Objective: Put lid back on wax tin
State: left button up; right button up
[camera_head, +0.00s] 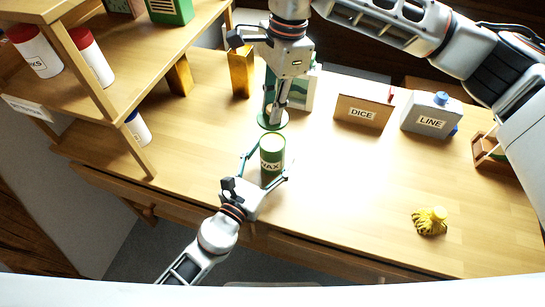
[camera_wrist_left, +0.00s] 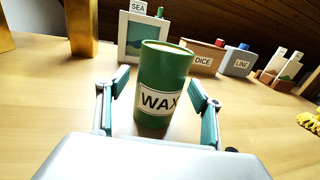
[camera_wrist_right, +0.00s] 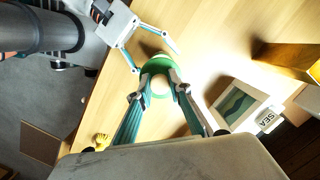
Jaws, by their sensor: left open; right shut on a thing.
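The green wax tin (camera_head: 272,160) stands upright on the table, its WAX label facing my left gripper. In the left wrist view the tin (camera_wrist_left: 165,75) stands between the open fingers of my left gripper (camera_wrist_left: 160,100), with gaps at both sides. The left gripper (camera_head: 266,169) reaches in from the table's front edge. My right gripper (camera_head: 273,108) points down beyond the tin, shut on the round green lid (camera_head: 271,122). The lid (camera_wrist_right: 158,65) shows between its fingers in the right wrist view, hiding most of the tin.
A SEA picture (camera_wrist_left: 142,38), DICE box (camera_head: 362,112) and LINE box (camera_head: 431,115) stand towards the back. A gold block (camera_head: 241,72) stands back left, beside the shelf (camera_head: 100,100). A yellow tasselled thing (camera_head: 430,222) lies at the right. The table's middle right is clear.

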pick_arm(q)
jog(key=shift+w+d, duration=0.15)
jog(key=shift+w, duration=0.15)
jog(key=c, duration=1.7)
pick_arm(e)
send_over(270, 142)
jog(key=shift+w+d+f, duration=0.1)
jog(key=shift+d+f, duration=0.05)
jog(key=shift+f, duration=1.1)
jog(key=shift+w+d+f, duration=0.1)
jog(key=shift+d+f, duration=0.05)
jog(key=shift+f, duration=1.1)
jog(key=shift+s, duration=0.1)
jog(key=shift+f, duration=0.85)
jog(key=shift+f, duration=0.65)
jog(key=o, duration=1)
jog(key=shift+c, duration=0.2)
